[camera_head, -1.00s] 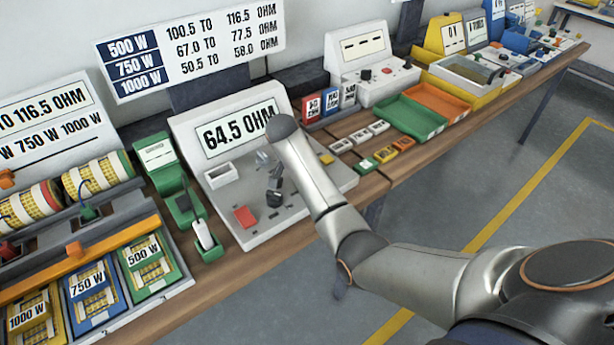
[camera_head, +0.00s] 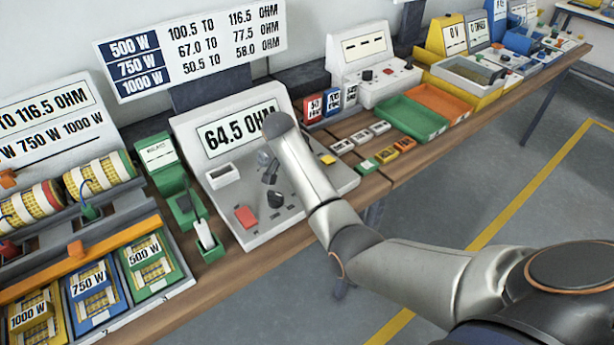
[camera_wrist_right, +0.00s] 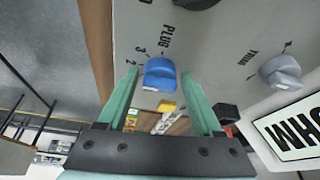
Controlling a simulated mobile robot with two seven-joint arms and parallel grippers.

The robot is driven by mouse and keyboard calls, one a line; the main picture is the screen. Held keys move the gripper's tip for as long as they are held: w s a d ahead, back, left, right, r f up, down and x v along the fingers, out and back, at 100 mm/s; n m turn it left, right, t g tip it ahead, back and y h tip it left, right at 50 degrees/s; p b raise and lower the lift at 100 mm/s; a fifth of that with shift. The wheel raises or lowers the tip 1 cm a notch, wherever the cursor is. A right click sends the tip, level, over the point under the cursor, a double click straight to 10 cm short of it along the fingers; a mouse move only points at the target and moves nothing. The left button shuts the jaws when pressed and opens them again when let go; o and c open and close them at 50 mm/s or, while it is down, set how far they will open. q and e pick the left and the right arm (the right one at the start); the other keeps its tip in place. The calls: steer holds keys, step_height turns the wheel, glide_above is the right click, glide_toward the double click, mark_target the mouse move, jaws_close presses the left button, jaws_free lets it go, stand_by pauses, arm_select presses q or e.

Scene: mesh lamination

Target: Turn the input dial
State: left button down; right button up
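The tester (camera_head: 228,215) with the 64.5 OHM display stands on the bench in the head view. In the right wrist view a blue dial (camera_wrist_right: 160,76) sits on its grey panel, with PLUG and small numbers printed beside it. My right gripper (camera_wrist_right: 160,70) has its green fingers spread, one on each side of the blue dial. Whether they touch it I cannot tell. A grey dial (camera_wrist_right: 281,72) sits farther right on the panel. In the head view my right arm covers part of the tester, and the blue dial cannot be made out. My left gripper is not in view.
A red button (camera_head: 246,216) and a yellow piece (camera_head: 328,159) are on the tester. A green holder (camera_head: 165,165) stands close on its left. Small blocks and green and orange trays (camera_head: 411,118) lie to the right. The floor in front is clear.

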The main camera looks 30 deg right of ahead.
steer(key=shift+o, duration=0.8)
steer(key=v, duration=1.2)
steer(key=shift+a+r+b, duration=0.2)
steer(key=shift+r+b, duration=0.05)
steer(key=shift+b, duration=0.2)
steer(key=shift+s+f, duration=0.1)
